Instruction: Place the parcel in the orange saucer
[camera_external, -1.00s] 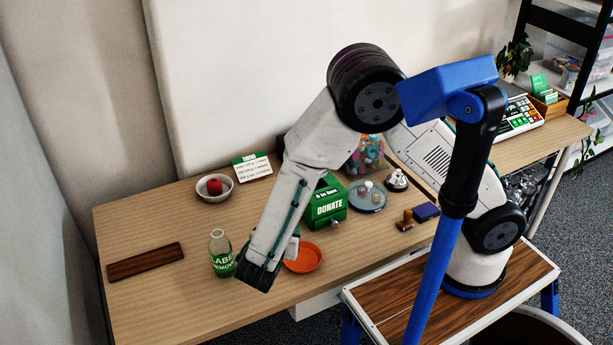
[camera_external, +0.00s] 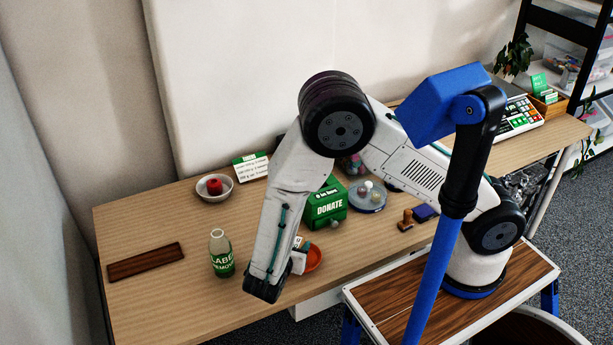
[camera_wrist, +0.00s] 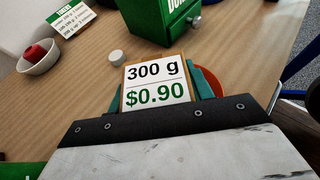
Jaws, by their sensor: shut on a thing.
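The parcel (camera_wrist: 157,82), a small tan box with a white label reading "300 g $0.90", sits between the teal fingers of my gripper (camera_wrist: 160,88) in the wrist view. My gripper (camera_external: 299,252) is shut on it; in the external view the arm hides most of the parcel. The orange saucer (camera_external: 315,258) is on the table, just right of and partly behind the gripper. A sliver of the saucer (camera_wrist: 212,80) shows beyond the right finger in the wrist view. Whether the parcel is over the saucer or touches it, I cannot tell.
The green donate box (camera_external: 328,205) stands behind the saucer. A label remover bottle (camera_external: 221,254) stands left of my arm. A small white cylinder (camera_wrist: 117,57) lies near the parcel.

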